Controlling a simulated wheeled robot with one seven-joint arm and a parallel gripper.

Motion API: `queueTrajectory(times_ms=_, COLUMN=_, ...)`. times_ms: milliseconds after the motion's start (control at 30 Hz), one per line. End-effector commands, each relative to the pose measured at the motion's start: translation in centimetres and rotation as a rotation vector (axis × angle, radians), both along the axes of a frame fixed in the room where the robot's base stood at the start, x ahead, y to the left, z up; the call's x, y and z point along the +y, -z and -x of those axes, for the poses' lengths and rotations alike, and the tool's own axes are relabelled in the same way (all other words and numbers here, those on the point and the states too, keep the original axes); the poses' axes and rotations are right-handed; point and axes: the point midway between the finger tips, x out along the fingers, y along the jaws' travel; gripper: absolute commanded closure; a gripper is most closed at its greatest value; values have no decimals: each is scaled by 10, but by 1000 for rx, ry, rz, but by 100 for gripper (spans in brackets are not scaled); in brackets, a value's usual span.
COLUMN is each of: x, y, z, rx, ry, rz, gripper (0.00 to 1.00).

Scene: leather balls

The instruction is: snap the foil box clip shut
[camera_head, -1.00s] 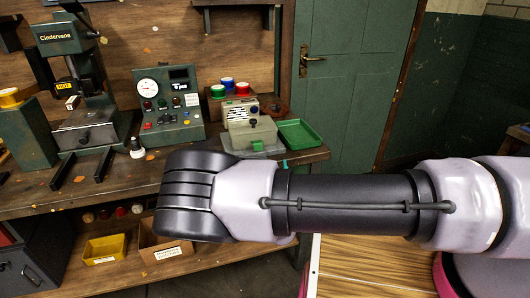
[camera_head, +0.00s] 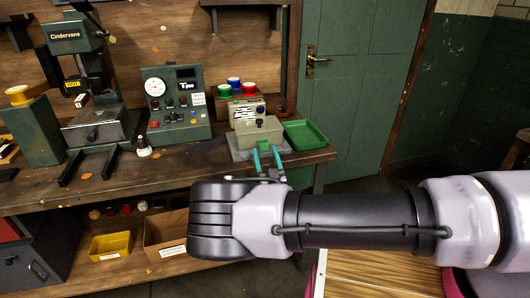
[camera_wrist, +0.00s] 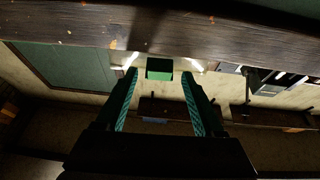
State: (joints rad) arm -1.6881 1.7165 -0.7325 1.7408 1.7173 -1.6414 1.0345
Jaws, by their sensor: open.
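The foil box (camera_head: 259,131) is a beige-grey box on a pale base plate near the right end of the bench. A small green clip (camera_head: 263,146) sits low on its front. My gripper (camera_head: 267,156) is open, its two teal fingers pointing at the box front, one on each side of the clip. In the wrist view a green block (camera_wrist: 159,69), which looks like the clip, shows between the open fingertips with gaps on both sides. I cannot tell whether the clip is latched or whether a finger touches the box.
A green tray (camera_head: 306,135) stands right of the box. A gauge panel (camera_head: 180,104) and a press (camera_head: 90,125) stand to the left. Red, blue and green rolls (camera_head: 235,84) are behind. The bench edge (camera_head: 160,187) runs below my gripper.

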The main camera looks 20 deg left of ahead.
Motion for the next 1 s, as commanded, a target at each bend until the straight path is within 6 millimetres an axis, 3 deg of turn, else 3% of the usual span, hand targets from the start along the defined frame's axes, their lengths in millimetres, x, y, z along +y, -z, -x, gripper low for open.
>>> queueTrajectory(times_ms=433, x=6, y=-5, z=-10, rx=0, ry=0, rz=0, gripper=30)
queueTrajectory(times_ms=600, x=6, y=-5, z=-10, rx=0, ry=0, rz=0, gripper=95)
queueTrajectory(times_ms=633, x=6, y=-5, z=-10, rx=0, ry=0, rz=0, gripper=100)
queueTrajectory(times_ms=1000, x=5, y=-9, z=-9, rx=57, ry=2, rz=29, gripper=100)
